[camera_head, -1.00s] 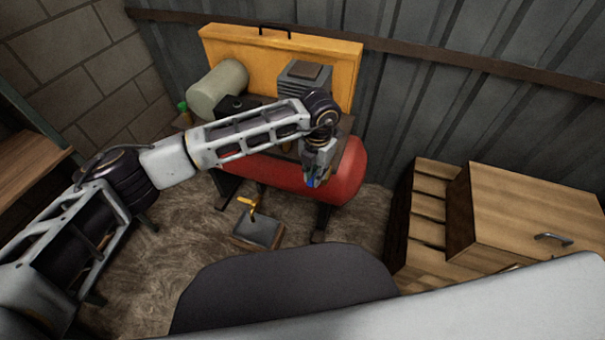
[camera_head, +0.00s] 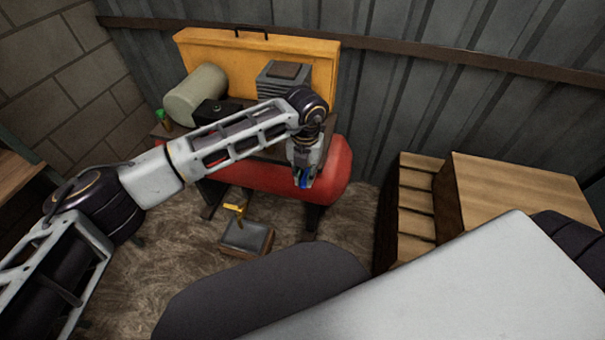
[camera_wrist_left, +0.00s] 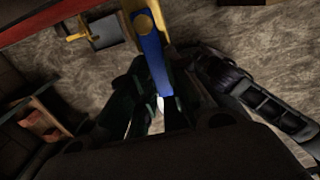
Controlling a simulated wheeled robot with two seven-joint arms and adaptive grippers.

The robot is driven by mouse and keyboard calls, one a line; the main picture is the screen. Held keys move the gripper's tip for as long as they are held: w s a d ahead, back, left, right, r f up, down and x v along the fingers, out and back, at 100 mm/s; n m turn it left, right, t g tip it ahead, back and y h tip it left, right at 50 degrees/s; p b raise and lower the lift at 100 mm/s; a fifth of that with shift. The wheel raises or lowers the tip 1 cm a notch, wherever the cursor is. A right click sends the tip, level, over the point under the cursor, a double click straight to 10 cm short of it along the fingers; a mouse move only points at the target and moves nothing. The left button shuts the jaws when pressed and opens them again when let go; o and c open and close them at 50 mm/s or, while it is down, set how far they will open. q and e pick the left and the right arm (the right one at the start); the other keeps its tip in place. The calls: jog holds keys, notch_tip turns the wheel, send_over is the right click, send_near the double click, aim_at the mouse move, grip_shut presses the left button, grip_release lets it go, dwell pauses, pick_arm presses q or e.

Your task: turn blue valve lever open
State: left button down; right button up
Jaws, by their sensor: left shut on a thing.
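The blue valve lever (camera_wrist_left: 153,62) shows in the left wrist view as a blue strip running down from a yellow part (camera_wrist_left: 143,10) into my left gripper (camera_wrist_left: 158,105). My left gripper is shut on the lever. In the head view my left gripper (camera_head: 304,180) hangs in front of the red tank (camera_head: 335,170), with a bit of blue at its fingertips. The gripper hides most of the lever and its valve there. A second, yellow lever (camera_head: 235,212) stands on a grey block low on the floor. My right gripper is not seen.
Above the red tank stand a grey cylinder (camera_head: 196,93), a grey ribbed block (camera_head: 283,78) and a yellow panel (camera_head: 240,52). A wooden cabinet (camera_head: 515,185) and wooden steps (camera_head: 415,205) are at the right. The floor around the grey block (camera_head: 245,235) is bare.

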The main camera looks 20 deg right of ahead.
aim_at(305, 179)
pick_arm(q)
jog(key=shift+w+r, duration=0.1)
jog(key=c, duration=1.4)
grip_release()
jog(key=shift+o, duration=0.2)
notch_tip(305, 179, up, 12)
